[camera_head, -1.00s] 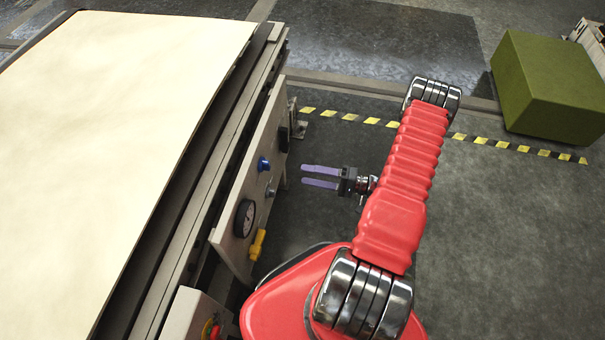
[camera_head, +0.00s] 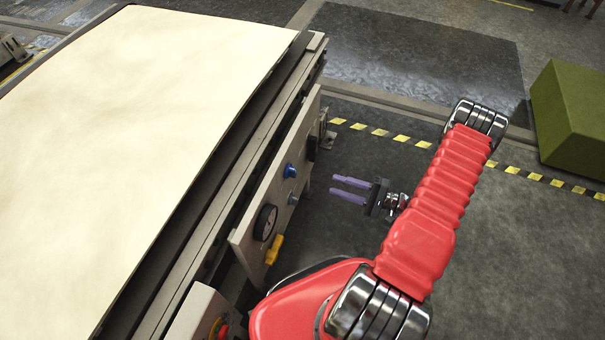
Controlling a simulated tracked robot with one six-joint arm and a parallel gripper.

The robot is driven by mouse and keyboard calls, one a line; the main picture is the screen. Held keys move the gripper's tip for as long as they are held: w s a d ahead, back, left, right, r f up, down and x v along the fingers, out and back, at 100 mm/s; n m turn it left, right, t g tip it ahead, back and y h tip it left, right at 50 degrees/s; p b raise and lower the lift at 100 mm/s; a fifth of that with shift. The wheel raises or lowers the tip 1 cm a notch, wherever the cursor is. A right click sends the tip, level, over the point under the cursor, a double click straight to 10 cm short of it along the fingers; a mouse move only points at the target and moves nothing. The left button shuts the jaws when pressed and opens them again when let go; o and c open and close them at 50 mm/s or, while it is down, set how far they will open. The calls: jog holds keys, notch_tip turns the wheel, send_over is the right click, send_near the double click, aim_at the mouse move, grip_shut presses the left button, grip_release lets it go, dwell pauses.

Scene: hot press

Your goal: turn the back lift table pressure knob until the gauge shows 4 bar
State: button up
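A blue knob (camera_head: 290,170) sits on the side panel (camera_head: 300,140) of the press table. A round gauge (camera_head: 265,222) is on the same panel, nearer to me; its reading is too small to tell. A small grey metal fitting (camera_head: 293,199) lies between them, and a yellow handle (camera_head: 274,249) is below the gauge. Which of these is the back lift table pressure knob is not labelled legibly. My gripper (camera_head: 350,191) is open and empty, its two purple fingers pointing left at the panel, apart from the blue knob and to its right.
The table (camera_head: 150,80) with a pale sheet on top fills the left. A control box (camera_head: 200,315) with a red and yellow button is at the bottom. A green box (camera_head: 575,120) stands at right behind the yellow-black floor tape (camera_head: 400,138). The floor between is clear.

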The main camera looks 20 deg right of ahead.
aim_at(291, 172)
jog(key=m, duration=1.1)
jog(key=shift+s+r+m, duration=0.1)
jog(key=shift+r+m, duration=0.05)
jog(key=shift+m, duration=0.25)
jog(key=shift+a, duration=0.1)
jog(key=x, duration=1.3)
jog(key=shift+w+a, duration=0.3)
jog(key=shift+c, duration=0.2)
grip_shut()
